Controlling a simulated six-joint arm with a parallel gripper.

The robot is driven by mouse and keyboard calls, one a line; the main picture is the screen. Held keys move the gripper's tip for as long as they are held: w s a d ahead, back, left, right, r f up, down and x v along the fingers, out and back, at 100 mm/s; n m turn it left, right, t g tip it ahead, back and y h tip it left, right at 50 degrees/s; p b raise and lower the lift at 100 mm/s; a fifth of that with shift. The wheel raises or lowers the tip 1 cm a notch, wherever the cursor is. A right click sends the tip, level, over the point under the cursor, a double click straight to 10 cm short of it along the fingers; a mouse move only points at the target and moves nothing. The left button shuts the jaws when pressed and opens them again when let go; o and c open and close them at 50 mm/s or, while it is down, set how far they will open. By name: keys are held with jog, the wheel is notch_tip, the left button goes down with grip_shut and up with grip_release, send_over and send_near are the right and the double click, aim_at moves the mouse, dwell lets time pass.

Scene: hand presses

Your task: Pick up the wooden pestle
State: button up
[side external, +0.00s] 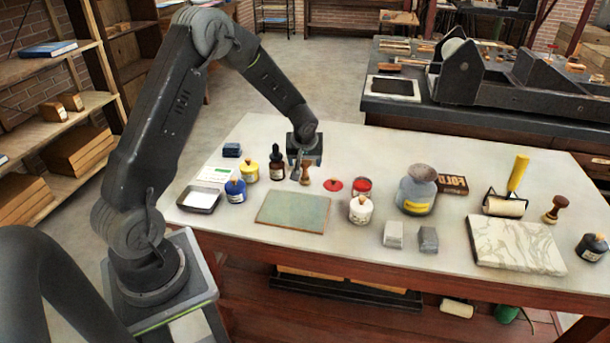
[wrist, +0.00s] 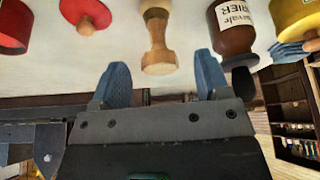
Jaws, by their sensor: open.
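The wooden pestle (wrist: 157,38) is a pale turned piece with a narrow waist and a rounded end. In the wrist view it lies between the lines of my two blue fingers, just beyond their tips, with space on both sides. My gripper (wrist: 160,72) is open and empty. In the side view the pestle (side external: 305,175) stands on the white table beside the fingers of my gripper (side external: 299,170), which partly overlap it. Whether they touch it cannot be told there.
A dark dropper bottle (side external: 277,162) stands close left of the pestle, with a yellow jar (side external: 249,170) beyond. A red disc with a knob (side external: 333,185) lies on its right. A green mat (side external: 293,211) lies in front. A darker turned wooden piece (side external: 556,208) stands far right.

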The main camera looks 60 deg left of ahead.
aim_at(305, 172)
jog(key=shift+x, duration=1.3)
jog(key=shift+c, duration=0.5)
jog(key=c, duration=0.9)
